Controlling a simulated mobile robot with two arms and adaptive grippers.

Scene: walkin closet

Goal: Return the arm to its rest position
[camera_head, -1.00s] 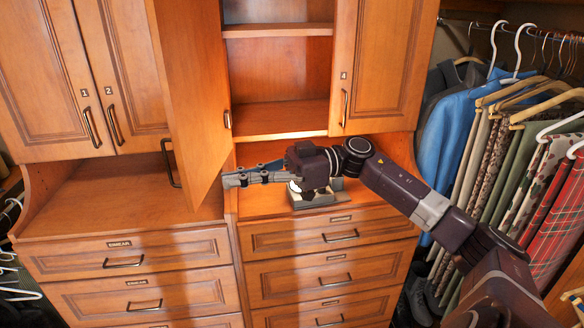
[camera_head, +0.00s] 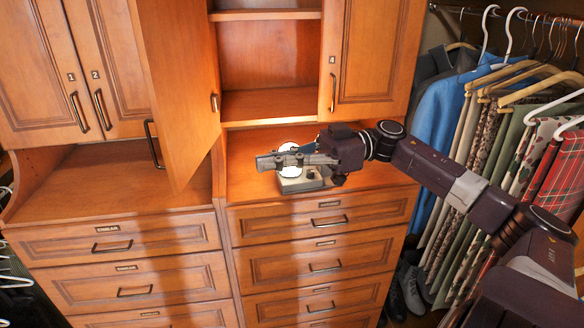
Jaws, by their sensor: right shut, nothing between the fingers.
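My right arm comes in from the right in the head view. Its gripper (camera_head: 268,162) is shut and empty, pointing left above the wooden counter between the drawers and the upper cabinets. The gripper is in front of a small pale object (camera_head: 301,183) with a round white part, which stands on the counter and is partly hidden by it. I cannot tell what this object is. My left gripper is not in view.
An open cabinet door (camera_head: 178,85) stands out left of the gripper, beside empty shelves (camera_head: 268,103). Closed drawers (camera_head: 320,215) lie below the counter. Hanging clothes (camera_head: 470,140) fill the right side, near my arm. The left counter (camera_head: 100,185) is bare.

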